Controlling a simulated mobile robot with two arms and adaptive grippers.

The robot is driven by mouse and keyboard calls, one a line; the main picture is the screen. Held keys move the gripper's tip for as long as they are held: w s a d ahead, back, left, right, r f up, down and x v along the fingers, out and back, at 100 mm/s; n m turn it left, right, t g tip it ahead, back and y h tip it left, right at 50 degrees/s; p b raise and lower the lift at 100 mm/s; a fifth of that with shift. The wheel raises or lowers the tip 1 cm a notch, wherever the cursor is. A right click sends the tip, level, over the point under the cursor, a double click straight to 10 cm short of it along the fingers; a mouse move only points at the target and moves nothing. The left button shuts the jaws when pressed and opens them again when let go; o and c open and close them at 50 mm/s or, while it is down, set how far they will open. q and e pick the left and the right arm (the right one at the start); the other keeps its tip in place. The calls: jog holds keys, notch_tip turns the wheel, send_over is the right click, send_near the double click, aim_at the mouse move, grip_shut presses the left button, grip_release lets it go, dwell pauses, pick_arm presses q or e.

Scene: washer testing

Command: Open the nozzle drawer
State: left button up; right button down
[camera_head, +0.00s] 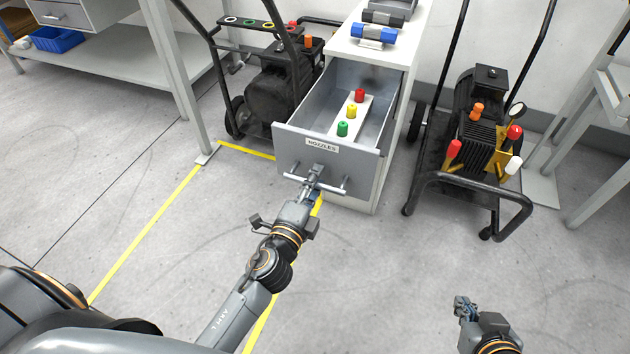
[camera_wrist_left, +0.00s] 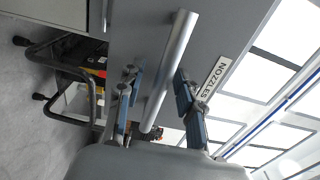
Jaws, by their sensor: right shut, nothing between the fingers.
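The nozzle drawer (camera_head: 325,150) is a grey drawer pulled well out of a white cabinet (camera_head: 397,130), with a "NOZZLES" label on its front. A red, a yellow and a green nozzle (camera_head: 351,111) stand in a row on a white strip inside it. My left gripper (camera_head: 313,176) is at the drawer's bar handle (camera_head: 338,189). In the left wrist view, the fingers (camera_wrist_left: 157,92) are apart on either side of the handle bar (camera_wrist_left: 172,68), with gaps visible, so it is open around the bar. My right gripper (camera_head: 464,306) is shut and empty, low at the right.
Black wheeled pressure washers stand left (camera_head: 270,95) and right (camera_head: 478,140) of the cabinet. A blue-ended device (camera_head: 373,35) lies on the cabinet top. A shelf table (camera_head: 120,65) is at the upper left. Yellow floor tape (camera_head: 150,235) runs across the floor. The floor between my arms is clear.

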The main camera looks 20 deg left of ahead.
pick_arm(q)
jog(key=s, duration=0.7)
jog(key=shift+s+a, duration=0.15)
jog(key=shift+s, duration=0.1)
